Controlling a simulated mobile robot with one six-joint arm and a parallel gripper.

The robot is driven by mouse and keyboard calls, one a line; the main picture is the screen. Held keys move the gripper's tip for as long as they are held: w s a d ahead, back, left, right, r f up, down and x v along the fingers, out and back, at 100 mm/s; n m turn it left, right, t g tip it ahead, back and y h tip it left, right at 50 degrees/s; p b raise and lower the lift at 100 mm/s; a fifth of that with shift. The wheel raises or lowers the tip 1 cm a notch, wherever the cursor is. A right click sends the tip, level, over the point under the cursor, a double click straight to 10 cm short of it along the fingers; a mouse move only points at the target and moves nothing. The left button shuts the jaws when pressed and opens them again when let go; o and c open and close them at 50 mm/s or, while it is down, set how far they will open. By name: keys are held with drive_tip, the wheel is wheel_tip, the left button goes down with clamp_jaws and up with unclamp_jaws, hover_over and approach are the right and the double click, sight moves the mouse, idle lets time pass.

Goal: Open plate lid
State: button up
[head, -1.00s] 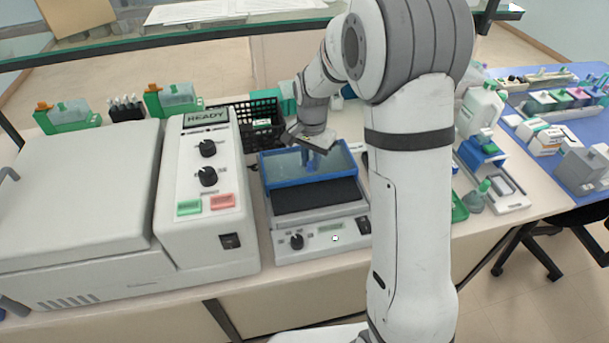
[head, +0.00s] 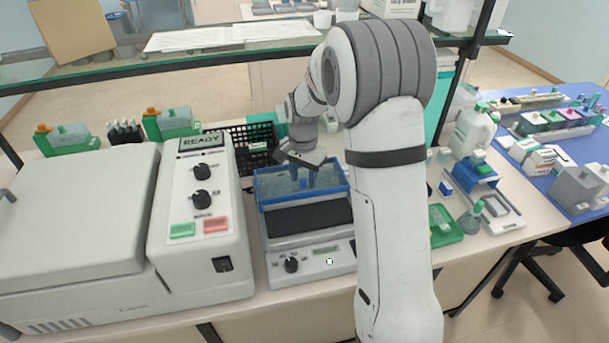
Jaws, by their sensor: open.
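A white benchtop plate unit (head: 325,262) with a knob and small display stands on the bench, left of my arm. Its dark flat plate (head: 308,220) is exposed at the front. Behind the plate is a blue-framed, see-through part that looks like the lid (head: 264,192); its exact tilt is hard to tell. My gripper (head: 305,180) points down over this blue frame, its blue fingers apart. Nothing shows between them. I cannot tell whether the fingertips touch the frame, and my wrist hides part of its back edge.
A large white machine (head: 75,225) with a READY display stands close on the left. A black basket (head: 238,143) is behind. A green tray (head: 445,226), a flask (head: 470,218) and bottles stand right of my arm. A glass shelf (head: 200,60) crosses the back.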

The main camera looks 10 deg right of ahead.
drive_tip(key=shift+r, duration=0.1)
wheel_tip(320, 180, up, 8)
drive_tip(key=shift+f+b, duration=0.2)
drive_tip(key=shift+b, duration=0.35)
drive_tip(key=s+d+r+n+t, duration=0.1)
drive_tip(key=s+n, duration=0.3)
drive_tip(key=s, duration=0.9)
drive_tip(key=s+d+r+n+t, duration=0.2)
drive_tip(key=s+r+n, duration=0.1)
drive_tip(key=s, duration=1.1)
drive_tip(key=shift+s+r+n, duration=0.25)
drive_tip(key=shift+r+n, duration=0.15)
drive_tip(key=shift+n, duration=0.3)
drive_tip(key=shift+d, duration=0.1)
